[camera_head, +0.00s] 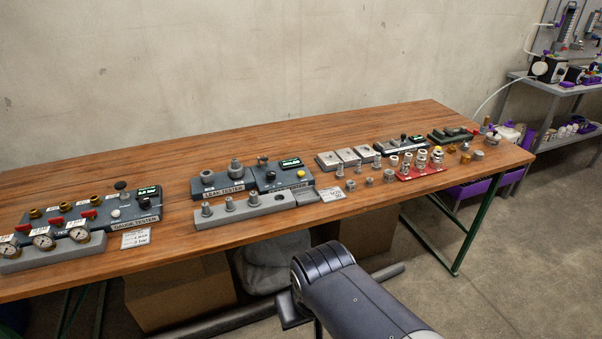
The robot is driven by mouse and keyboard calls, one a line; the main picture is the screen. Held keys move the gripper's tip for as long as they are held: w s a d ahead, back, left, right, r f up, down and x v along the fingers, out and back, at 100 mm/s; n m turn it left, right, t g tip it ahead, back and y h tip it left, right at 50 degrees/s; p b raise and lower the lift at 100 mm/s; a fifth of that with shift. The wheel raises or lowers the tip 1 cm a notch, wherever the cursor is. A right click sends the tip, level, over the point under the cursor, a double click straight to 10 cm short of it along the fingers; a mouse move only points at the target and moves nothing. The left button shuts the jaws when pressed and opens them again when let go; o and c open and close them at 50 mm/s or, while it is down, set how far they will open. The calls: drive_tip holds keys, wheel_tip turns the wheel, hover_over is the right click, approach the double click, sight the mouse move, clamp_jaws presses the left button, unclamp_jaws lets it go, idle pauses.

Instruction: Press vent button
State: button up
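The gauge tester (80,226) is a blue-grey box at the left of the bench. It bears a green display (147,191), a white button (115,214), a black knob (144,203) and several red-handled valves. The leak tester (223,187) stands mid-bench, with a lit green display (291,163), a yellow button (301,174) and a dark knob (270,177). No button's label is legible, so I cannot tell which one is the vent button. My arm shows at the lower right, in front of the bench and apart from both testers. My gripper's fingers are not visible.
Pressure gauges (43,240) sit in a grey rack at the front left. Fittings, grey plates (347,156) and a red tray (420,174) crowd the wooden bench's (165,234) right side. Bare wood lies between the testers. Cardboard boxes (180,292) stand underneath.

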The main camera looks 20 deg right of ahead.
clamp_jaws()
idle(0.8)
